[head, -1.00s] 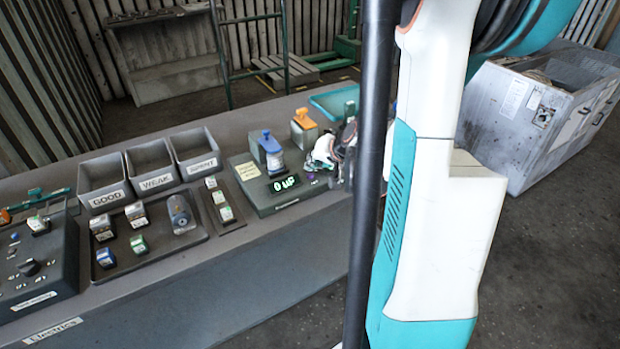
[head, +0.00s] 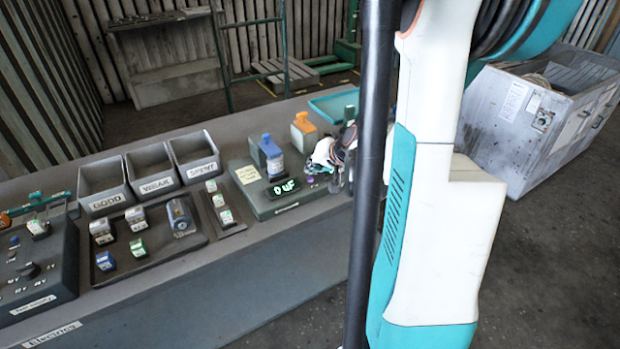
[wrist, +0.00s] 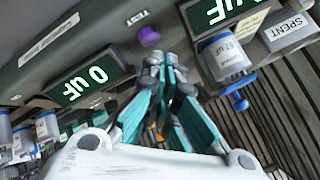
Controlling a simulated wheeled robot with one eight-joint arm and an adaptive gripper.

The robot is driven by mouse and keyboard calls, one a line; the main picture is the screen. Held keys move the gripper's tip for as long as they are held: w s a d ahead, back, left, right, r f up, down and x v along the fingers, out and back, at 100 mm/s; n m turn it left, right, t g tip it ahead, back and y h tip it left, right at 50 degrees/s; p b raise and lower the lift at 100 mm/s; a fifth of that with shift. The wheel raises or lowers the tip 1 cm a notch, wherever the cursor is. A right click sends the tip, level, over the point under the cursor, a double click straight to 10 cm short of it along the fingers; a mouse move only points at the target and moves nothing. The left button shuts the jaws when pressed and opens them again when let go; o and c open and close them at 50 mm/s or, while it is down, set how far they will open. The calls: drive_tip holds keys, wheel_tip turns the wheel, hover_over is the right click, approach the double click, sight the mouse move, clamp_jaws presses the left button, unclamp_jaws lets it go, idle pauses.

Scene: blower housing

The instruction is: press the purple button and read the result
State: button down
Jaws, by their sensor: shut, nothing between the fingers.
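The purple button (head: 310,180) is a small round knob on the front of the grey tester (head: 290,206), right of its display (head: 284,188). The green display reads 0 uF. In the wrist view the button (wrist: 149,37) sits beside a TEST label. My gripper (wrist: 161,66) is shut and empty, its tips close to the button; a small gap shows in this view, but I cannot tell the contact depth. In the head view my gripper (head: 333,180) is just right of the button, partly behind my arm. A blue-topped cylinder (head: 272,160) stands in the tester.
Bins labelled GOOD (head: 105,203), WEAK (head: 156,187) and SPENT (head: 202,169) stand left of the tester. A tray (head: 160,249) of small parts lies before them. An orange-topped block (head: 304,130) stands behind the tester. A large grey box (head: 520,120) is at right.

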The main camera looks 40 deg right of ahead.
sight(313, 177)
drive_tip(key=shift+f, duration=0.1)
drive_tip(key=shift+f+b, duration=0.3)
drive_tip(key=shift+b, duration=0.15)
drive_tip(key=shift+f+b, duration=0.4)
idle(0.8)
drive_tip(key=shift+r, duration=0.1)
drive_tip(key=shift+r+p, duration=0.65)
drive_tip(key=shift+r, duration=0.1)
drive_tip(key=shift+r+p, duration=1.9)
drive_tip(key=shift+r, duration=0.65)
